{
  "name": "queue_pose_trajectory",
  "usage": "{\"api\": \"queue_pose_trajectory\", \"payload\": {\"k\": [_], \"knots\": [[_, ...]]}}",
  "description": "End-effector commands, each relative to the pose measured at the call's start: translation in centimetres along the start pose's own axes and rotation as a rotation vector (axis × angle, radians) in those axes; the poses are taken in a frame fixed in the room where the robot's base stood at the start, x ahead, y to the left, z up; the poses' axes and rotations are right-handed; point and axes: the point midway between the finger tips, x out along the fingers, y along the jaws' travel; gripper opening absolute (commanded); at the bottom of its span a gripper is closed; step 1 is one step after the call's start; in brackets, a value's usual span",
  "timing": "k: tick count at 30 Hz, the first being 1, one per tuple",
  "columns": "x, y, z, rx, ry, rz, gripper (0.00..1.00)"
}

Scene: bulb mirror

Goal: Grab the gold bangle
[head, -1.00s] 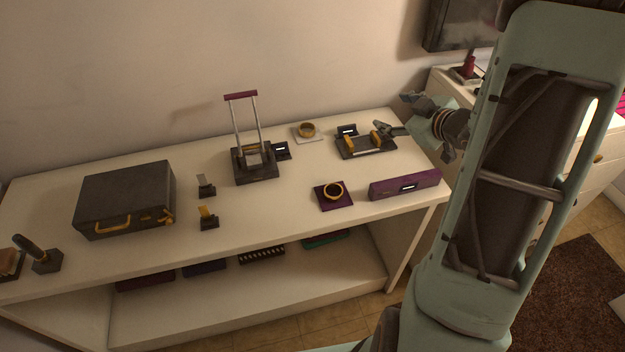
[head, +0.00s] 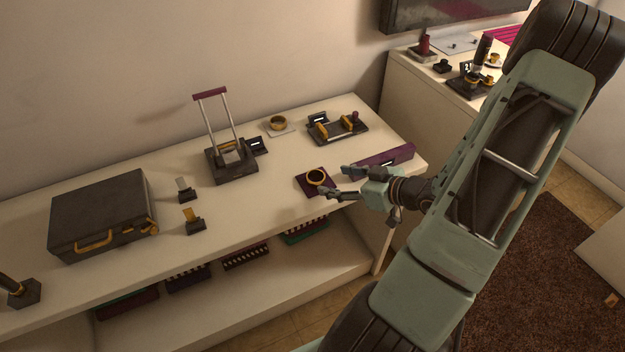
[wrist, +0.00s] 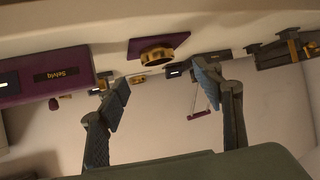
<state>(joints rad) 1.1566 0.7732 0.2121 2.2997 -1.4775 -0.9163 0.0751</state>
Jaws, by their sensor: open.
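A gold bangle (head: 317,177) sits on a dark purple square pad (head: 329,189) near the front edge of the white table. It also shows in the wrist view (wrist: 157,55), ahead of my fingers and roughly between them. My gripper (head: 338,181) is open, its two fingers spread and pointing left toward the bangle. The fingers (wrist: 163,88) are empty in the wrist view. In the head view the nearer fingertip overlaps the pad's edge. I cannot tell if it touches. A second gold ring (head: 278,122) lies on a white pad at the back.
A long purple box (head: 385,160) lies just beyond my gripper. A black tray with gold parts (head: 338,128) and a black stand with an upright handle (head: 231,164) stand behind. A dark case (head: 102,212) is at left.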

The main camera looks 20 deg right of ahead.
Motion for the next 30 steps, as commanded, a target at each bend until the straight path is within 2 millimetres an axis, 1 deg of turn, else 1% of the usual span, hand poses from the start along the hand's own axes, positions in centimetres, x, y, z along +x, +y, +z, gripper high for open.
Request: {"api": "queue_pose_trajectory", "payload": {"k": [1,3,10,15,18,21,27,28,30], "knots": [[1.0,-0.1,0.1,0.001,0.001,-0.004,0.61],[1.9,-0.1,0.1,0.000,0.000,-0.002,0.61],[3.7,0.1,0.0,0.000,-0.001,-0.001,0.61],[6.3,0.2,-0.1,0.001,-0.001,-0.003,0.61],[7.5,0.2,-0.1,-0.001,0.001,0.000,0.61],[8.1,0.2,-0.1,-0.001,0.000,0.000,0.61],[8.1,0.3,-0.1,-0.002,0.000,0.002,0.61],[8.1,0.3,-0.1,-0.002,0.000,0.002,0.58],[8.1,0.3,-0.1,-0.002,0.000,0.002,0.51]]}}
